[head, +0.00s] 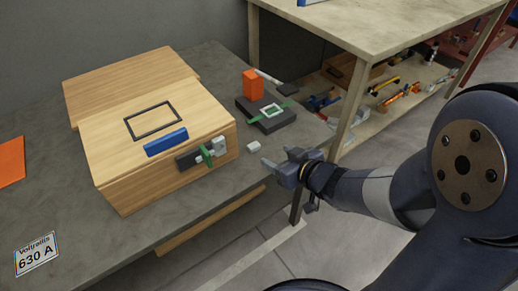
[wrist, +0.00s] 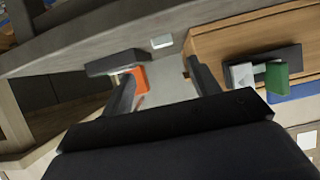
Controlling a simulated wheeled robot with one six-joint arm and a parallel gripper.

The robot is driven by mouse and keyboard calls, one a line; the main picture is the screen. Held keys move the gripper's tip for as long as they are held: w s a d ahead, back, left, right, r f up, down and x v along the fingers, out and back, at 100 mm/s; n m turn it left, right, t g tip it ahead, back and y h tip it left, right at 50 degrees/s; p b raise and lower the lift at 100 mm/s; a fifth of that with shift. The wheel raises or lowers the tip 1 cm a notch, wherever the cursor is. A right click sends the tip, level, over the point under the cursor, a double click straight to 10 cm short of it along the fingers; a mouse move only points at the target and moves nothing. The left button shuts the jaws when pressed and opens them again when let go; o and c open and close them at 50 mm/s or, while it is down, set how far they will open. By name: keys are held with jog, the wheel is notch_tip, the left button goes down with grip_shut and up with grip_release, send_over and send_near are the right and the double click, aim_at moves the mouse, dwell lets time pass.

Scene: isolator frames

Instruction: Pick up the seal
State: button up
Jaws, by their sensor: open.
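A small white block (head: 253,147), which may be the seal, lies on the grey table (head: 220,185) just right of the wooden box's front corner. It also shows in the wrist view (wrist: 162,42), beyond and roughly between the fingertips. My gripper (head: 278,163) is open and empty, to the right of the white block and apart from it, near the table's edge. Its two fingers also show in the wrist view (wrist: 158,68). I cannot tell its height above the table.
The wooden box (head: 118,182) has a blue handle (head: 166,142) and a dark latch with a green piece (head: 207,154) on its front. A dark base (head: 283,121) with a green-white part and an orange block (head: 252,84) stand behind the white block. A shelf post (head: 347,125) stands right.

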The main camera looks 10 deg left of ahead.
aim_at(254, 145)
jog(key=b+x, duration=0.3)
jog(key=x, duration=0.7)
jog(key=shift+a+b, duration=0.3)
jog(key=shift+a, duration=0.1)
jog(key=shift+r, duration=0.1)
jog(key=c, duration=1.1)
